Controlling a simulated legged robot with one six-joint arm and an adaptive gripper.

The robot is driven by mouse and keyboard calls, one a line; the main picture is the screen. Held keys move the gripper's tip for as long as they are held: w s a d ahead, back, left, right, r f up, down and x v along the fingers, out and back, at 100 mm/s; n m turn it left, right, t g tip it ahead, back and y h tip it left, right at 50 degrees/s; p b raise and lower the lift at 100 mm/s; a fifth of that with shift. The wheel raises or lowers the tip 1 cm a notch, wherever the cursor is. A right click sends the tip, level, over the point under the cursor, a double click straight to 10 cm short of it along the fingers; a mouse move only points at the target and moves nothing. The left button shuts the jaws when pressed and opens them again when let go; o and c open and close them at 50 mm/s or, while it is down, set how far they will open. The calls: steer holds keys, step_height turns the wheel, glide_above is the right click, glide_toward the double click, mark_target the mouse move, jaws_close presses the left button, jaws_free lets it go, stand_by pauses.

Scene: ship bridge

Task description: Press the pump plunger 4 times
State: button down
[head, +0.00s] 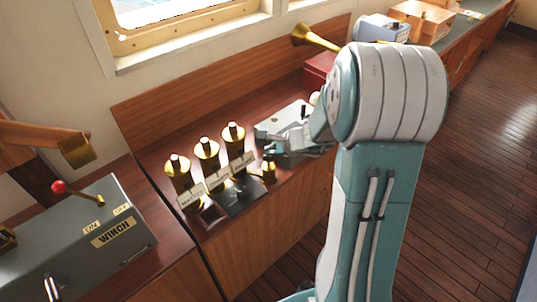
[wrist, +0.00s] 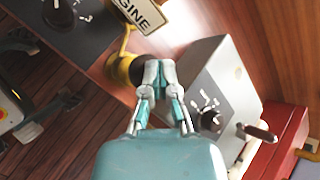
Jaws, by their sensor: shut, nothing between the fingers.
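No part here is clearly marked as the pump plunger. Three upright brass cylinders with pale knobs on top stand in a row in the head view: left (head: 178,168), middle (head: 207,152) and right (head: 234,136). A short brass piece (head: 268,171) stands at their right; a round brass piece with a dark middle also shows in the wrist view (wrist: 121,68). My gripper (head: 264,138) is shut and empty above the console, right of the cylinders. In the wrist view its fingertips (wrist: 158,66) appear beside the brass piece; I cannot tell whether they touch it.
A grey box (wrist: 218,78) with a dial and lever stands close to my gripper. A red box (head: 318,72) and a brass horn (head: 316,40) lie behind it. A grey winch box (head: 75,240) with a red-knobbed lever stands at the left. Open floor lies at the right.

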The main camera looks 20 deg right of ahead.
steer(key=shift+f, duration=1.35)
stand_by(1.1)
steer(key=shift+r, duration=2.05)
steer(key=shift+r, duration=2.5)
